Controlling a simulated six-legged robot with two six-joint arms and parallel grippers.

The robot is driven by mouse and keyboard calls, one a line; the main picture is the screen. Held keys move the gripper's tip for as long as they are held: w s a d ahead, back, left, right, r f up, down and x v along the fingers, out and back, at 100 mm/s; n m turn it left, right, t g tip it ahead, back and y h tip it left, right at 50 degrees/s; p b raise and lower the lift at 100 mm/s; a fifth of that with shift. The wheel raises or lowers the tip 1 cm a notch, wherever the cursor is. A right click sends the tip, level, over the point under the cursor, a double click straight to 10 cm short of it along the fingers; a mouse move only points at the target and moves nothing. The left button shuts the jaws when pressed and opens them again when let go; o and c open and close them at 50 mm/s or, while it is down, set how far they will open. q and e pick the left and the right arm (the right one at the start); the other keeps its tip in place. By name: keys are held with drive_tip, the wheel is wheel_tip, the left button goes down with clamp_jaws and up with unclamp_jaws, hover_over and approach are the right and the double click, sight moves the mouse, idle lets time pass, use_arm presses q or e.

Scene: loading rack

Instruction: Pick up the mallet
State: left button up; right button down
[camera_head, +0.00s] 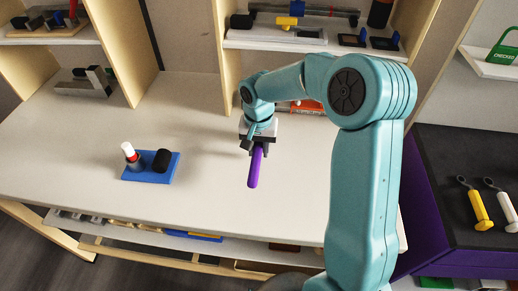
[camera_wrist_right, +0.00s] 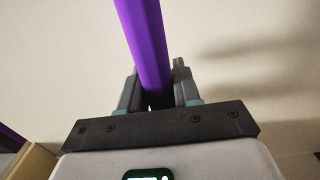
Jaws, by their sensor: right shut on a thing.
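A purple bar (camera_head: 255,168), which looks like the mallet's handle, is held between the fingers of my right gripper (camera_head: 258,147) above the light worktop. In the right wrist view the purple handle (camera_wrist_right: 147,45) runs up and out of the picture from between the two dark fingers of the gripper (camera_wrist_right: 152,88). The fingers are shut on it. No mallet head can be made out in either view. My left gripper is not in view.
A blue base (camera_head: 143,178) with a white-and-red piece (camera_head: 130,154) and a black cylinder (camera_head: 161,160) stands left on the worktop (camera_head: 75,150). Shelves with tools (camera_head: 290,35) rise behind. A dark panel with yellow-handled (camera_head: 478,207) and white-handled tools is at right. The worktop's middle is clear.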

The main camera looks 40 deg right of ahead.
wheel_tip(320, 180, up, 18)
drive_tip(key=shift+r+p, duration=0.2)
drive_tip(key=shift+p, duration=0.1)
drive_tip(key=c, duration=1.3)
unclamp_jaws()
drive_tip(key=shift+c, duration=0.2)
clamp_jaws()
